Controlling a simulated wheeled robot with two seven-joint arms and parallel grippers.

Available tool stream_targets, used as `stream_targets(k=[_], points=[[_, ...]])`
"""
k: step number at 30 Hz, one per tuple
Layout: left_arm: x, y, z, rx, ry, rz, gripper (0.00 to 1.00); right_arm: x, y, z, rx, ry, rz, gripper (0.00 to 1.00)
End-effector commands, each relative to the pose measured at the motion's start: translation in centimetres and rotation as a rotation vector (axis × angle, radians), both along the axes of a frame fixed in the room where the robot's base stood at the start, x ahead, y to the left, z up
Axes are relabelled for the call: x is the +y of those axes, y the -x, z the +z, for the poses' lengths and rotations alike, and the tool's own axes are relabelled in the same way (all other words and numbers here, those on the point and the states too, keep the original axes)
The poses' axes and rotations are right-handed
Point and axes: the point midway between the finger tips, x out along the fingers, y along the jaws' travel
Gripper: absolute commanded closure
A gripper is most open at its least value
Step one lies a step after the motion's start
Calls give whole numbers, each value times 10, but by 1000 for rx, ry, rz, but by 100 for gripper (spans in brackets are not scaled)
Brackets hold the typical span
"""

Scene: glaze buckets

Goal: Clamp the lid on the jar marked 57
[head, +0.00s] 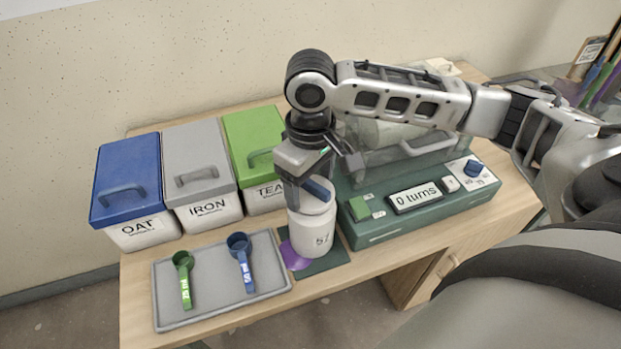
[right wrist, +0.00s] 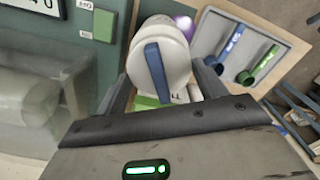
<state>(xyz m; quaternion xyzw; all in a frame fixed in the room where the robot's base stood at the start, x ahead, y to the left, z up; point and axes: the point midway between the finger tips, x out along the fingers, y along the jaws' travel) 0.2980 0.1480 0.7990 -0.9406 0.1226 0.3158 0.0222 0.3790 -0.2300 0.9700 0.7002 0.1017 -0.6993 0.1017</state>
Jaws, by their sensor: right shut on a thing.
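The lid (right wrist: 176,62) and the blue lever (right wrist: 157,72) also show in the right wrist view, between the fingers. My right gripper (head: 306,193) reaches down from above and is shut on the lid, fingers on either side. My left gripper is not in view.
The green machine (head: 375,232) with a "0 turns" display and clear cover stands right of the jar. A grey tray (head: 215,285) with green (head: 185,280) and blue (head: 243,262) scoops lies left. OAT (head: 125,190), IRON (head: 200,175) and TEA (head: 250,140) bins stand behind it.

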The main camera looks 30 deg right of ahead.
Motion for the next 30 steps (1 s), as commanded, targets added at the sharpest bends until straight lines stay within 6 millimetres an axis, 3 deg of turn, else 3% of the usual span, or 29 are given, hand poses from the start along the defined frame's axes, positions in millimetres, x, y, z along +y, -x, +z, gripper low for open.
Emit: stream_targets(k=[30], points=[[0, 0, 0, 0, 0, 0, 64, 0, 0, -9, 0, 0, 1, 52]])
